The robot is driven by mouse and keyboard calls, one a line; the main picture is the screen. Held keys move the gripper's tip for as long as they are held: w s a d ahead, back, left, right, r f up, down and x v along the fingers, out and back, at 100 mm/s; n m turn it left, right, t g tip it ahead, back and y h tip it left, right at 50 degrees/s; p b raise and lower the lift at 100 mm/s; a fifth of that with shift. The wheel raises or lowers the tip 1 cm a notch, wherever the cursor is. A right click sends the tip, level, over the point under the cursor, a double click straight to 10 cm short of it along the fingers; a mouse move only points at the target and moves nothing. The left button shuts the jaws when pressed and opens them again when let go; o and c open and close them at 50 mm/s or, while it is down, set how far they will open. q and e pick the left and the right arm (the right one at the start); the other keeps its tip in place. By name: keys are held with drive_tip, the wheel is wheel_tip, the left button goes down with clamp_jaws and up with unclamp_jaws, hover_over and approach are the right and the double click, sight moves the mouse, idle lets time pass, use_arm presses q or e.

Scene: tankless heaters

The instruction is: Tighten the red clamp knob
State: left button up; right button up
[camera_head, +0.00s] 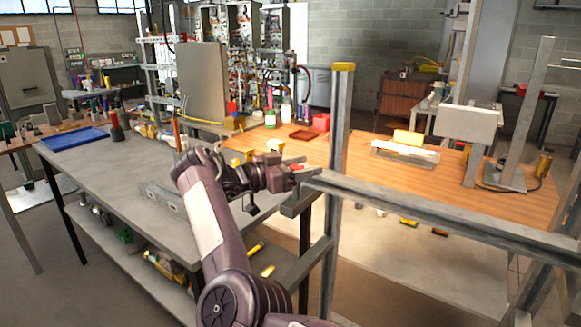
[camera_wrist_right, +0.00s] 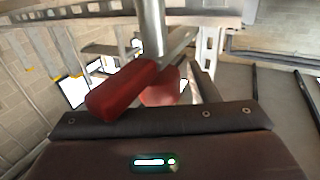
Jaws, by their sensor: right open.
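The red clamp knob (camera_wrist_right: 122,88) shows large in the right wrist view, right in front of the gripper's dark palm. It has two red lobes, and a grey metal rod rises behind them. In the head view only a small red patch of the knob (camera_head: 297,168) shows, at the end of the grey metal frame beam. My right gripper (camera_head: 302,166) reaches this spot from the left, its fingers open on either side of the red patch. I cannot tell whether the fingers touch the knob. My left gripper is not in view.
A grey metal post (camera_head: 340,120) and a long beam (camera_head: 430,215) stand close to my right gripper. A grey workbench (camera_head: 105,160) with a blue tray (camera_head: 74,138) is at left. A wooden table (camera_head: 370,180) lies behind the beam.

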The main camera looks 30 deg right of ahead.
sight(291, 167)
drive_tip(key=shift+w+a+r+p, duration=0.15)
drive_tip(key=shift+a+p, duration=1.35)
drive_tip(key=shift+p, duration=1.85)
drive_tip(key=shift+a+p, duration=0.35)
drive_tip(key=shift+a, duration=0.35)
drive_tip(key=shift+w+a+b, duration=0.15)
drive_tip(key=shift+a+b, duration=0.85)
drive_tip(key=shift+a, duration=0.6)
